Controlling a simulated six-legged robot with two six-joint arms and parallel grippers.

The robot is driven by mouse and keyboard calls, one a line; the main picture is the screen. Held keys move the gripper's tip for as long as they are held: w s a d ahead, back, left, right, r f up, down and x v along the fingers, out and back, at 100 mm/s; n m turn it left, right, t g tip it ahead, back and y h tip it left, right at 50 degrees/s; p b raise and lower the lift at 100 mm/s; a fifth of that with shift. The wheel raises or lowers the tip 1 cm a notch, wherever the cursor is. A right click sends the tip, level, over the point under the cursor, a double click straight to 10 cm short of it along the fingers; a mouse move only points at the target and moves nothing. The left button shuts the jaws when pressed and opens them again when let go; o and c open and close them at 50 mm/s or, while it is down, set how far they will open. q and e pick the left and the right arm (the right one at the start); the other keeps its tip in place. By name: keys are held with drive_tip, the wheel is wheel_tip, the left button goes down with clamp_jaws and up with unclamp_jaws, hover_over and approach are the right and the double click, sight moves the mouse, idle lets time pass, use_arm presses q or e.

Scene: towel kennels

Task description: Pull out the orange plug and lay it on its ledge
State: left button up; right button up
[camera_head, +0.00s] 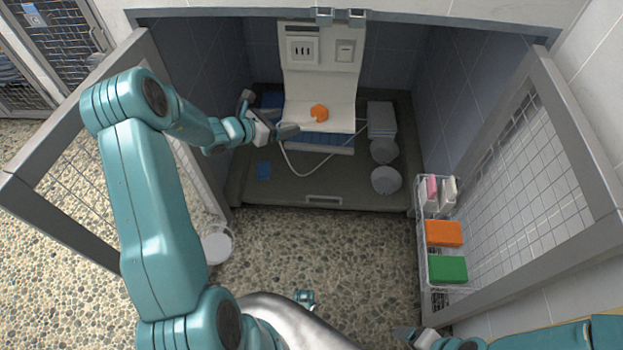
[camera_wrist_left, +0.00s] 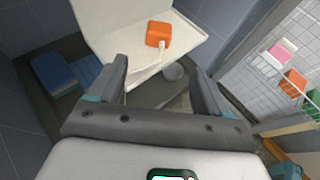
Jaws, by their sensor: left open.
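The orange plug (camera_head: 319,113) rests on the white ledge (camera_head: 340,119) below the wall panel, clear of the socket plate (camera_head: 302,49). A white cable (camera_head: 297,169) loops down from the ledge area. In the left wrist view the plug (camera_wrist_left: 159,34) lies on the pale ledge (camera_wrist_left: 115,34), beyond my fingertips, with its cable at its near side. My left gripper (camera_head: 284,131) is open and empty, just left of the plug and apart from it. My right gripper (camera_head: 408,333) is at the bottom edge, far from the plug; its jaws are too unclear to judge.
A white switch plate (camera_head: 345,50) is beside the socket. Folded blue towels (camera_head: 320,143) lie beneath the ledge. Open mesh gates flank the kennel; the right one carries a wire basket with orange (camera_head: 444,233) and green (camera_head: 447,269) blocks.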

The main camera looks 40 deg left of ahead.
use_arm(q)
drive_tip(key=s+d+f+m+g+h, duration=0.2)
drive_tip(key=s+d+f+m+g, duration=0.4)
drive_tip(key=d, duration=0.4)
drive_tip(key=s+d+f+m+g+h, duration=0.1)
drive_tip(key=s+d+f+m+g, duration=0.3)
drive_tip(key=s+d+f+m, duration=0.45)
drive_tip(key=s+d+f+m+g+y, duration=0.1)
drive_tip(key=s+d+m+g+y, duration=0.1)
drive_tip(key=s+d+m, duration=0.8)
drive_tip(key=d+m, duration=0.3)
drive_tip(key=m, duration=0.3)
drive_tip(key=shift+s+d+f+g, duration=0.25)
drive_tip(key=shift+d+f+g, duration=0.05)
drive_tip(key=shift+d+f, duration=0.1)
drive_tip(key=shift+m, duration=0.25)
